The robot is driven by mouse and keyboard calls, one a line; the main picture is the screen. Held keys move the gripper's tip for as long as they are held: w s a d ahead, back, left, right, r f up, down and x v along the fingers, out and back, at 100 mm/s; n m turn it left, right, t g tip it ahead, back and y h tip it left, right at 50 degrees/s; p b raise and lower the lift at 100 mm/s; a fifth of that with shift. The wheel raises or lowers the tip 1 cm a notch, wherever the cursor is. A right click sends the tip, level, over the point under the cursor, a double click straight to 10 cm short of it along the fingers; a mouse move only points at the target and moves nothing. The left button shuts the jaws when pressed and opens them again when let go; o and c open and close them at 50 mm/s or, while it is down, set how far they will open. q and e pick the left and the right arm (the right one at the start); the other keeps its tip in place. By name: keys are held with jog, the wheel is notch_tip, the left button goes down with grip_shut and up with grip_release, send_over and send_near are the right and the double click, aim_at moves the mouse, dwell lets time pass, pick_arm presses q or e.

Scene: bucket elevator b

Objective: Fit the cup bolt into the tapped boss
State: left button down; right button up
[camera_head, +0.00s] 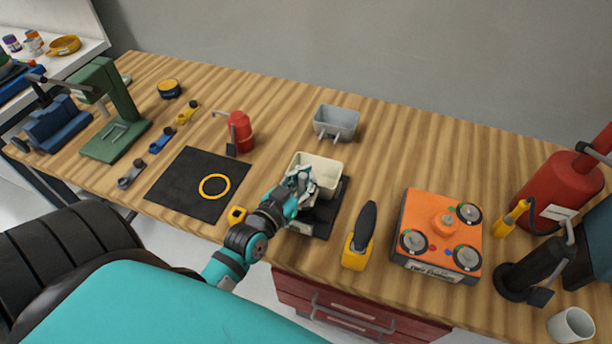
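A cream bucket (328,167) stands on a black base (325,214) at the middle of the bench. My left gripper (301,178) is at the near left side of this bucket, with its fingers pointing toward it. The fingers are small and overlap the bucket, so I cannot tell whether they are open, shut or holding something. I cannot make out the cup bolt or the tapped boss; the gripper covers part of the bucket's near wall. A grey bucket (336,121) with two short pegs stands behind. My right gripper is not in view.
A black mat (188,190) with a yellow ring (215,187) lies left. A yellow tool with a black handle (361,236) and an orange box with dials (437,234) stand right. A red can (240,131) stands behind the mat. Bare wood lies right of the grey bucket.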

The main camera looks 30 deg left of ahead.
aim_at(301, 192)
pick_arm(q)
jog(key=shift+f+b, duration=1.1)
jog(key=shift+f, duration=0.75)
jog(key=c, duration=1.4)
grip_release()
jog(key=shift+o, duration=0.2)
jog(key=s+r, duration=0.1)
jog(key=s, duration=1.1)
jog(key=shift+d+r, duration=0.15)
jog(key=shift+r, duration=0.05)
